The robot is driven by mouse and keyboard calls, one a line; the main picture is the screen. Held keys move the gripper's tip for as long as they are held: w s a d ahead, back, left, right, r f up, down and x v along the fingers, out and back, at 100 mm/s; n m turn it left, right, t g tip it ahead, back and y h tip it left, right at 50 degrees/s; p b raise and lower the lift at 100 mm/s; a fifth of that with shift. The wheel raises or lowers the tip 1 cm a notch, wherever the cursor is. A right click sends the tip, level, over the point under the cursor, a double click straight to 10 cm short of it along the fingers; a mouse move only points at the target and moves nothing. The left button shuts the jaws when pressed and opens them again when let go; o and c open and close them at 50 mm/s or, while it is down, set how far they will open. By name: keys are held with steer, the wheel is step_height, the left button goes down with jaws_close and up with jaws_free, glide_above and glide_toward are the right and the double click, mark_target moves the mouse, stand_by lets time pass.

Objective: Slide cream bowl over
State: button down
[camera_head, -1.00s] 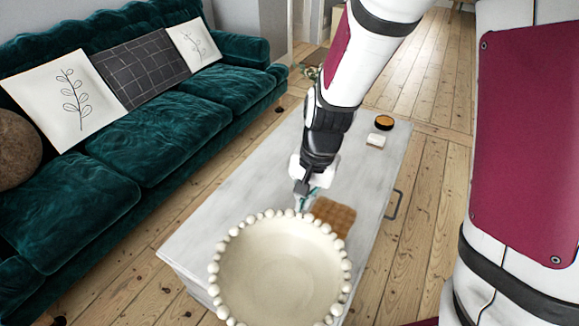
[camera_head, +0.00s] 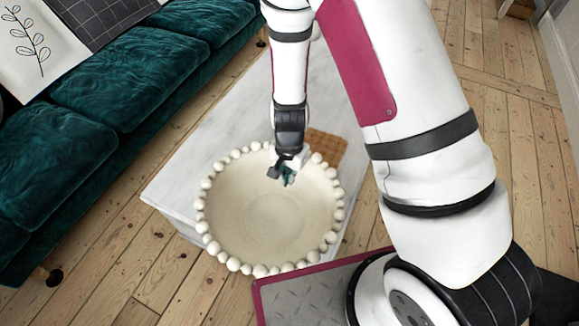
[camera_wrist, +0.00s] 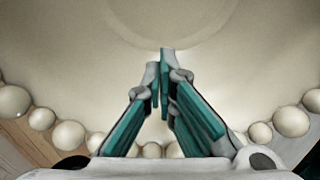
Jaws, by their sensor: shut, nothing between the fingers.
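The cream bowl (camera_head: 235,215) is wide and shallow, with round beads along its rim. It stands on the near end of a pale grey table (camera_head: 178,185). My gripper (camera_head: 288,180) is at the bowl's far right side, its fingers over the inside of the bowl just within the beaded rim. In the wrist view my gripper (camera_wrist: 163,75) is shut and empty, pointing at the bowl's inner surface (camera_wrist: 80,70). I cannot tell whether the fingertips touch the bowl. My wrist hides part of the far rim.
A brown waffle-patterned square (camera_head: 327,147) lies on the table just beyond the bowl. A dark green sofa (camera_head: 140,95) runs along the left, with bare floorboards (camera_head: 130,265) between it and the table. Floor is open at the right.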

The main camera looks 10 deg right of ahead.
step_height(320, 180, down, 2)
steer(key=shift+f, duration=0.1)
steer(key=shift+w+d+b, duration=0.35)
steer(key=shift+w+d, duration=0.7)
steer(key=shift+w, duration=0.15)
steer(key=shift+w+d, duration=0.25)
steer(key=shift+d, duration=0.05)
